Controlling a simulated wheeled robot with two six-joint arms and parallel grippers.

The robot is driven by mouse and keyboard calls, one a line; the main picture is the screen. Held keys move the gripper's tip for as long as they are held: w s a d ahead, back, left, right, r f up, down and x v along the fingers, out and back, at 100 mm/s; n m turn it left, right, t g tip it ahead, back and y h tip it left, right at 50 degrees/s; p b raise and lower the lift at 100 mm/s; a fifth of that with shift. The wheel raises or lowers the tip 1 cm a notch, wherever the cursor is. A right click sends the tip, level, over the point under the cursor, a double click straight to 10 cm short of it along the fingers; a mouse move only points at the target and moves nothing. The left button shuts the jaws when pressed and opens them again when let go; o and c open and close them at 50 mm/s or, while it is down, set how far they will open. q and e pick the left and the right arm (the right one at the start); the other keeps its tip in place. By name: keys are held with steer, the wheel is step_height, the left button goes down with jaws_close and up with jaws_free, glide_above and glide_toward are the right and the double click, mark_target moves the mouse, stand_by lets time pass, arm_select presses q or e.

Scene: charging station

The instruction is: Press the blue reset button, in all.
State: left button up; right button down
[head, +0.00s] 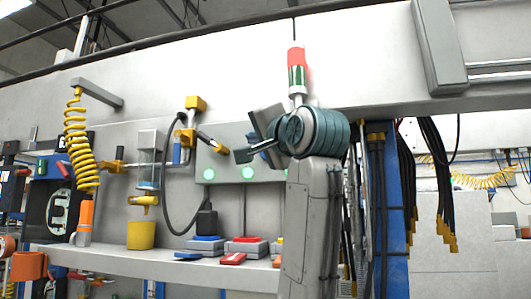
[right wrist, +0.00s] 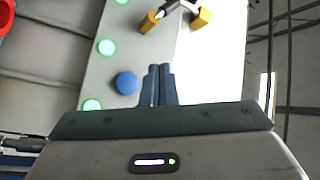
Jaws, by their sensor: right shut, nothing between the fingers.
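The round blue reset button (right wrist: 127,83) shows in the right wrist view on a pale panel, beside a row of green lights. My right gripper (right wrist: 160,68) is shut and empty, with its fingertips just to the right of the button in that view. I cannot tell how far they are from the panel. In the head view my right gripper (head: 240,156) is in front of the light grey panel (head: 220,160), above its green lights. I cannot clearly make out the blue button there; the gripper and wrist cover part of the panel. My left gripper is not in view.
A shelf (head: 120,262) below the panel holds a yellow cup (head: 141,235) and red and blue boxes. A coiled yellow hose (head: 80,140) hangs further left.

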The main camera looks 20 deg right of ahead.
arm_select(q)
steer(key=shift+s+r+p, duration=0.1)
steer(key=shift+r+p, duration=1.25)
steer(key=shift+p, duration=0.05)
arm_select(e)
steer(key=w+d, duration=0.5)
steer(key=w, duration=0.2)
steer(key=shift+w, duration=0.2)
stand_by(0.9)
steer(key=shift+w+d, duration=0.3)
steer(key=shift+w, duration=0.05)
steer(key=shift+w+d, duration=0.2)
steer(key=shift+w, duration=0.1)
stand_by(0.7)
stand_by(0.4)
arm_select(q)
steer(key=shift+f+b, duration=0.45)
steer(key=shift+b, duration=0.05)
arm_select(e)
steer(key=shift+s+a, duration=0.45)
steer(key=shift+s, duration=0.2)
